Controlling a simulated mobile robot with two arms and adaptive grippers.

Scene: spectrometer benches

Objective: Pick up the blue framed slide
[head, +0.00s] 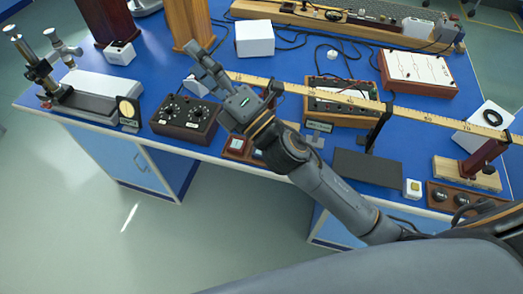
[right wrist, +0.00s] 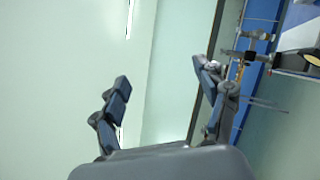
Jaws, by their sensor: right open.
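My right gripper (head: 203,62) is raised over the blue bench in the head view, its arm coming in from the lower right. In the right wrist view its two fingers (right wrist: 160,76) stand wide apart with nothing between them. Small framed pieces lie near the bench's front edge, below my right forearm. My left gripper is not in view.
A dark knob box (head: 187,118) stands left of the framed pieces. A long wooden ruler (head: 350,99) crosses the bench on supports. A black flat plate (head: 363,168) lies at the right front. A microscope-like instrument (head: 40,70) stands at the left. Floor is clear in front.

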